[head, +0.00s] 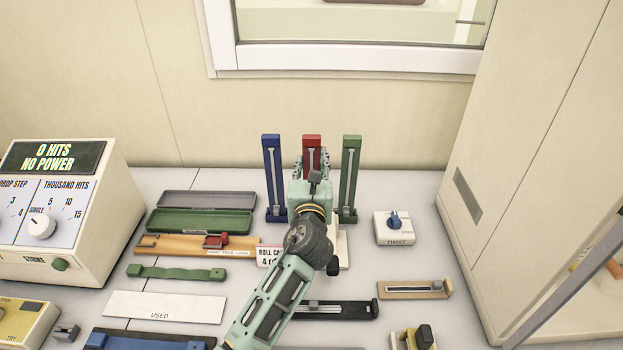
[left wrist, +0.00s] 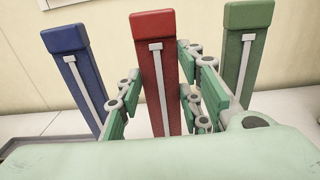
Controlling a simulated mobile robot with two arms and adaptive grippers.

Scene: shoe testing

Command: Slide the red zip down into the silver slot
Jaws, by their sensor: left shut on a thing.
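The red zip (head: 312,141) is an upright red post with a silver strip down its face, standing between a blue zip (head: 270,165) and a green zip (head: 352,165). In the left wrist view the red zip (left wrist: 153,28) stands upright, with the T-shaped top of its silver slot (left wrist: 156,70) showing. My left gripper (head: 312,168) is at the red zip, with its fingers (left wrist: 160,95) on both sides, shut on it. The lower part of the red zip and the exact contact are hidden behind my gripper. My right gripper is not in view.
A white twist-knob box (head: 394,233) stands right of the green zip. Grey and green trays (head: 200,222) and a wooden rail (head: 180,246) lie at left. A counter machine (head: 62,215) stands far left, a tall cabinet (head: 530,150) at right.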

